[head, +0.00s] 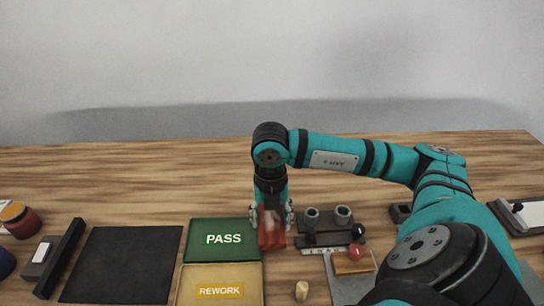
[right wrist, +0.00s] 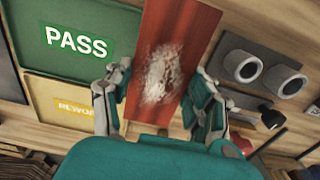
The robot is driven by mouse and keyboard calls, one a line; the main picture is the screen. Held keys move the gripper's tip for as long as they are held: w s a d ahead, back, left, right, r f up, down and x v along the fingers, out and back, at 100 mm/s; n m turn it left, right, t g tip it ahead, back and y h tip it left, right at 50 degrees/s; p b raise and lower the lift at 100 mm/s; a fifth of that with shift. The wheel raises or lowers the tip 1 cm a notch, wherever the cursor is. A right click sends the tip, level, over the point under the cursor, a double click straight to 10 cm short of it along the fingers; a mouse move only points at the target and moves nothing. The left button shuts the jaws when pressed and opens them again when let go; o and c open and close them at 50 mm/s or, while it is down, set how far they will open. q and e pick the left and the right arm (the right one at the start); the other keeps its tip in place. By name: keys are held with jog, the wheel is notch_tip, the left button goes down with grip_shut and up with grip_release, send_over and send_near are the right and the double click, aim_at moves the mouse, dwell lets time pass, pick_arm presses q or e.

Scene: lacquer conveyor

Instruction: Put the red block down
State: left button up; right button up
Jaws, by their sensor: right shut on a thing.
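The red block (head: 272,238) is held upright below my right gripper (head: 271,218), just right of the green PASS tray (head: 200,226). In the right wrist view the red block (right wrist: 185,25) is long and flat with a pale worn patch on its face. My right gripper (right wrist: 160,85) is shut on it, one finger at each side. The green PASS tray (right wrist: 42,20) lies left of the block there. I cannot tell whether the block's lower end touches the table. My left gripper is not in view.
The yellow REWORK tray (head: 190,292) lies in front of the PASS tray. A dark fixture with two grey rings (head: 327,226) stands close right of the block. A black mat (head: 120,262) lies at left. The wooden table (head: 130,175) is clear behind.

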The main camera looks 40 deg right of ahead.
aim_at(269, 242)
jog(key=s+a, duration=0.2)
jog(key=a, duration=0.1)
jog(key=s+a, duration=0.1)
jog(key=s, duration=0.1)
jog(key=shift+a+r+b, duration=0.2)
jog(key=shift+r+b, duration=0.05)
jog(key=shift+b, duration=0.15)
jog(key=shift+s+a+r, duration=0.15)
jog(key=shift+s+a, duration=0.1)
jog(key=shift+s, duration=0.05)
